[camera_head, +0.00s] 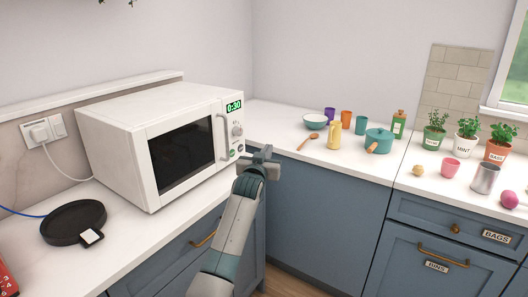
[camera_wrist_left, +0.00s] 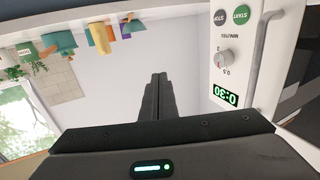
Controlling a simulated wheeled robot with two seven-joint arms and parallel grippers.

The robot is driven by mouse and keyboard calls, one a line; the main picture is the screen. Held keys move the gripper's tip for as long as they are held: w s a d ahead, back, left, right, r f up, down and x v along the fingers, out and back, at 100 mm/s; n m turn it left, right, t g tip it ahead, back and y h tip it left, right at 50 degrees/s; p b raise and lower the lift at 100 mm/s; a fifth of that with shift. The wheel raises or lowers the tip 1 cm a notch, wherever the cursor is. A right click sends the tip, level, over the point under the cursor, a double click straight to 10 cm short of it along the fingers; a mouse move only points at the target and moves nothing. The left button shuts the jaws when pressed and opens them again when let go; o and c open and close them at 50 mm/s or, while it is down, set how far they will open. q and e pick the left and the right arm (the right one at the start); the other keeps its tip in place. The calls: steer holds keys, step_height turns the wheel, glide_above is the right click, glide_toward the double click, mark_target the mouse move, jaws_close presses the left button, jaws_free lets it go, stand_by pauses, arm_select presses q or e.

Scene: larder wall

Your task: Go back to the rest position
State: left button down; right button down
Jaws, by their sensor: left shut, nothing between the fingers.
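My left gripper (camera_head: 262,157) is in front of the right edge of the white microwave (camera_head: 150,115), close to its control panel. Its fingers show shut and empty in the left wrist view (camera_wrist_left: 158,95). The microwave door is closed, and its display (camera_head: 234,107) reads 0:30. In the left wrist view the picture is turned over, and the panel knob (camera_wrist_left: 226,58) and door handle (camera_wrist_left: 262,60) lie to the right of the fingers. I cannot tell from these frames whether the gripper touches the microwave. My right gripper is not in view.
A black round pan-like item (camera_head: 72,222) lies on the left counter. Blue cabinets (camera_head: 320,215) run below. The air above the right counter is free.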

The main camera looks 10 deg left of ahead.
arm_select(q)
steer(key=shift+f, duration=0.1)
steer(key=s+f+g, duration=0.2)
steer(key=s+f, duration=0.6)
steer(key=f, duration=0.7)
steer(key=s+a+f+m+g, duration=0.15)
steer(key=s+f, duration=0.55)
steer(key=f, duration=0.8)
steer(key=s+f+g, duration=0.2)
steer(key=s+f, duration=0.6)
steer(key=f, duration=0.7)
steer(key=s+f+g, duration=0.2)
steer(key=s+f, duration=0.6)
steer(key=s, duration=0.6)
steer(key=s+f+g, duration=0.1)
steer(key=s+f, duration=0.7)
steer(key=s, duration=0.6)
steer(key=s+a+f+g, duration=0.1)
steer(key=s+f+g, duration=0.1)
steer(key=s+f, duration=0.6)
steer(key=s, duration=0.6)
steer(key=shift+s+f+g+h, duration=0.15)
steer(key=shift+f+g+h, duration=0.15)
steer(key=shift+g, duration=0.05)
steer(key=shift+a, duration=0.1)
